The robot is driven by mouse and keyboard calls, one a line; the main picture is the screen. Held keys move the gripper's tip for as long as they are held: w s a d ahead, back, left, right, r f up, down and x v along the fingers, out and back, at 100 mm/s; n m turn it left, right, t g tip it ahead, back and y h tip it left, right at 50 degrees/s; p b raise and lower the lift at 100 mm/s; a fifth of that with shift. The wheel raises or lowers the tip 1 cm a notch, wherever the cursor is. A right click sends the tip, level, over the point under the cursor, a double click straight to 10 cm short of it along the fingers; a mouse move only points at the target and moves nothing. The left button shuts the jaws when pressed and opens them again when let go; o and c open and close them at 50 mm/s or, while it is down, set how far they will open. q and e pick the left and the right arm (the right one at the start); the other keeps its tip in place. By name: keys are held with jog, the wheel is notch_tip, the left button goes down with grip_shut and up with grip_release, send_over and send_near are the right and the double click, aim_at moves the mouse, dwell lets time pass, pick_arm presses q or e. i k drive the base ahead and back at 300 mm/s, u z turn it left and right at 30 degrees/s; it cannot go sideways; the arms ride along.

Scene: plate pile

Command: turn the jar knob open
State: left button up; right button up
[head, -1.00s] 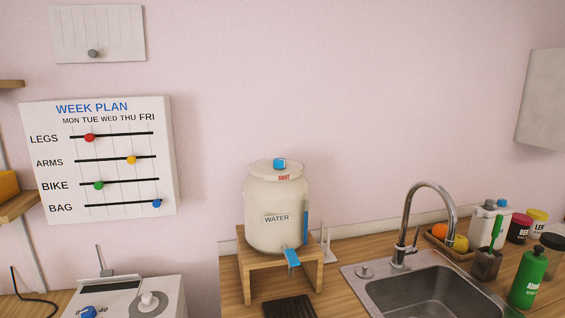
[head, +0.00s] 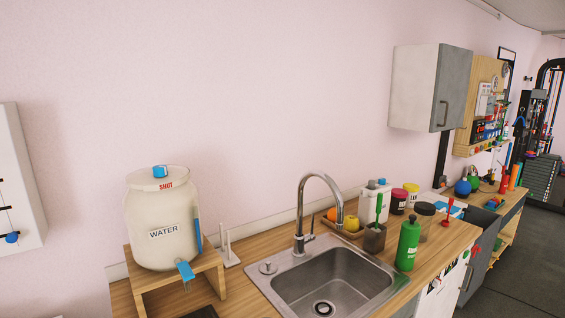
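The water jar (head: 160,215) is a cream, rounded container labelled WATER, in the left part of the head view. It stands on a wooden stand (head: 216,268) on the counter. A blue knob (head: 159,171) sits on top of its lid, with red lettering that reads SHUT on the lid in front of it. A blue tap (head: 185,270) sticks out at the jar's lower front, and a blue strip runs up its right side. Neither of my grippers is in view.
A steel sink (head: 325,280) with a curved faucet (head: 302,205) is right of the jar. A green bottle (head: 408,243), fruit, and several lidded jars stand behind and right of it. A wall cabinet (head: 415,87) hangs at upper right. Open floor (head: 520,255) shows at far right.

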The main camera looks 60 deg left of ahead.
aim_at(160, 171)
jog(key=z, duration=0.75)
jog(key=k, duration=1.15)
jog(key=u, duration=0.55)
